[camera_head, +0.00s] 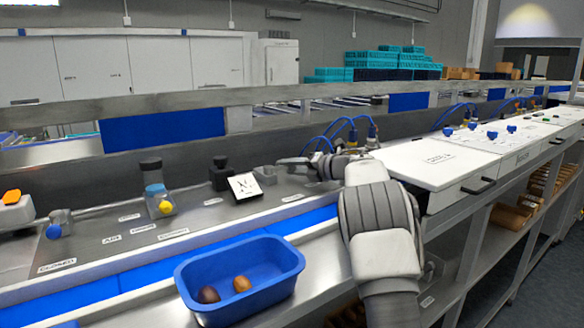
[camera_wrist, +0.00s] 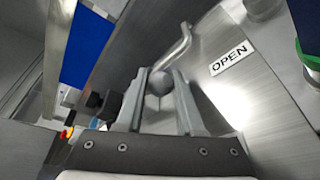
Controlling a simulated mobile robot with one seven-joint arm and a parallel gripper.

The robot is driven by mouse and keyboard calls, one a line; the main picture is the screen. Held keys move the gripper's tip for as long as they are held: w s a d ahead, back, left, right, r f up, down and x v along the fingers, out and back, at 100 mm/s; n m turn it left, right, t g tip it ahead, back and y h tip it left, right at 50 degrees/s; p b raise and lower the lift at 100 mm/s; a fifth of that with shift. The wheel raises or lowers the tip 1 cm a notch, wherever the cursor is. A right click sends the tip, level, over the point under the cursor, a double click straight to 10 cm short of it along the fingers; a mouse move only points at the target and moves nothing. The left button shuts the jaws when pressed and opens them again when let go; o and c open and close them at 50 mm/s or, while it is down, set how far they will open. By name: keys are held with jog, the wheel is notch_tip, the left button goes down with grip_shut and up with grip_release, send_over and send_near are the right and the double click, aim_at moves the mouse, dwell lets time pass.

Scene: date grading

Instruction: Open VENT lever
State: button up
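In the wrist view, a bent metal lever (camera_wrist: 178,48) with a round grey knob (camera_wrist: 159,82) stands on a steel panel. An OPEN label (camera_wrist: 231,58) is on the panel to its right. My gripper (camera_wrist: 160,78) has its two fingers apart, one on each side of the knob. The knob nearly fills the gap, and I cannot tell whether the fingers press on it. In the head view, my gripper (camera_head: 290,164) reaches left over the steel counter. The lever cannot be made out there, and no VENT label is readable.
A white tilted card with a dial (camera_head: 244,186) and a black block (camera_head: 219,176) stand left of my gripper. A blue tub (camera_head: 283,284) with two dates sits in front. A white box (camera_head: 440,163) and blue hoses (camera_head: 335,130) are close on the right.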

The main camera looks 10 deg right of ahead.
jog(key=shift+o, duration=0.7)
jog(key=shift+a+f, duration=0.15)
jog(key=shift+f, duration=0.15)
jog(key=shift+r, duration=0.1)
jog(key=b+v, duration=0.1)
jog(key=v, duration=0.6)
jog(key=shift+s+r, duration=0.1)
jog(key=shift+s, duration=0.1)
